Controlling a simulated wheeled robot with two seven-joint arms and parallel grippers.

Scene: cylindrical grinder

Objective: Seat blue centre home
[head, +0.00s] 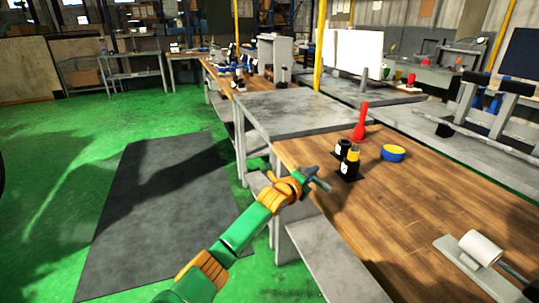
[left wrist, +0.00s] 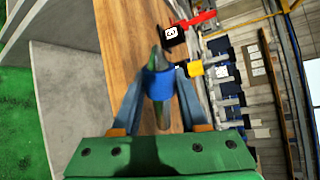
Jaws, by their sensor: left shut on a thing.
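The blue centre (left wrist: 160,84) is a pointed grey metal rod with a blue band around its middle. In the left wrist view it sits between the two fingers of my left gripper (left wrist: 160,92), which is shut on the band. Its tip points away from the palm. In the head view my left gripper (head: 309,179) is above the near left edge of the wooden bench, and a grey end of the centre (head: 321,184) shows beside the fingers. The home for the centre cannot be told for certain. My right gripper is not in view.
On the wooden bench (head: 430,195) stand two black holders (head: 350,165), one with a yellow-topped item, a red cone-shaped thing (head: 360,124) and a blue and yellow ring (head: 393,153). A white roll on a grey base (head: 480,248) is at right. The bench middle is clear.

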